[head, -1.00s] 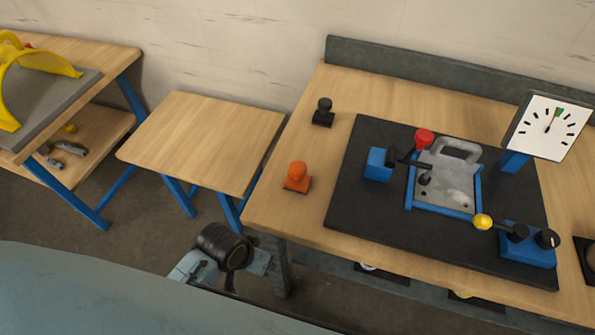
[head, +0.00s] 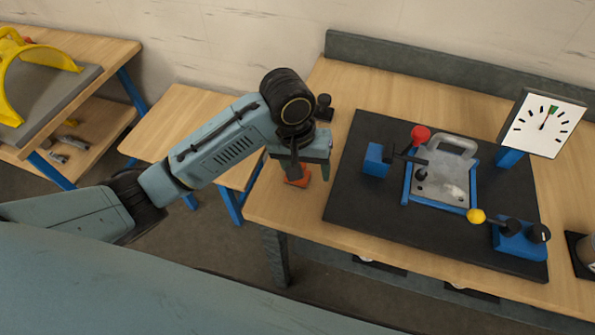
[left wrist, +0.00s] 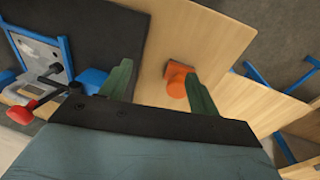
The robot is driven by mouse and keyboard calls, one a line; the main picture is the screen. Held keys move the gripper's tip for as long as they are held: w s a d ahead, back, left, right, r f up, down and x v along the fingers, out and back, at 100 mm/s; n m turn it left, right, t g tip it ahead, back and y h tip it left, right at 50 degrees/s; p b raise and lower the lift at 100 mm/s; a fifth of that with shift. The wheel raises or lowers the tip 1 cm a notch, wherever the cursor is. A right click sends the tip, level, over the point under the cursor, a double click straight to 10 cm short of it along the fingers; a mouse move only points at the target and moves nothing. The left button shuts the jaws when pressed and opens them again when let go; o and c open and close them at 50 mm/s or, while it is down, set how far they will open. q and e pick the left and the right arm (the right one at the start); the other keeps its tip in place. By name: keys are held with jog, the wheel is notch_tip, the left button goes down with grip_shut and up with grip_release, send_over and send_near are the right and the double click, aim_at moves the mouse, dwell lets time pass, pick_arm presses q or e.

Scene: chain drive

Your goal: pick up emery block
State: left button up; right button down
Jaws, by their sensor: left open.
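An orange block with a rounded knob (head: 300,180), which I take for the emery block, sits on the wooden bench near its left edge. My left gripper (head: 297,164) is above it and hides part of it in the head view. In the left wrist view the orange block (left wrist: 177,80) shows between the two spread fingers, nearer the right one. My left gripper (left wrist: 160,84) is open and holds nothing. A black knobbed block (head: 323,107) stands farther back on the bench, partly behind my arm. My right gripper is not in view.
A black mat (head: 350,207) lies to the right, carrying a blue-framed grey plate (head: 440,180) with red and yellow knobbed levers. A white dial (head: 543,123) stands behind it. A lower wooden table (head: 180,115) is left of the bench.

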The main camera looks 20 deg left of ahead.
pick_arm(q)
jog(key=w+a+r+n+y, duration=0.2)
jog(key=w+a+r+n, duration=0.15)
jog(key=w+r, duration=0.2)
jog(key=shift+m+g, duration=0.3)
jog(key=shift+m, duration=0.05)
notch_tip(320, 180, down, 14)
jog(key=shift+r+b, duration=0.15)
jog(key=shift+b, duration=0.15)
jog(key=shift+c, duration=0.4)
jog(key=shift+w, duration=0.1)
jog(key=c, duration=1.1)
notch_tip(320, 180, up, 10)
jog(key=shift+r+p, duration=0.1)
jog(key=shift+p, duration=0.2)
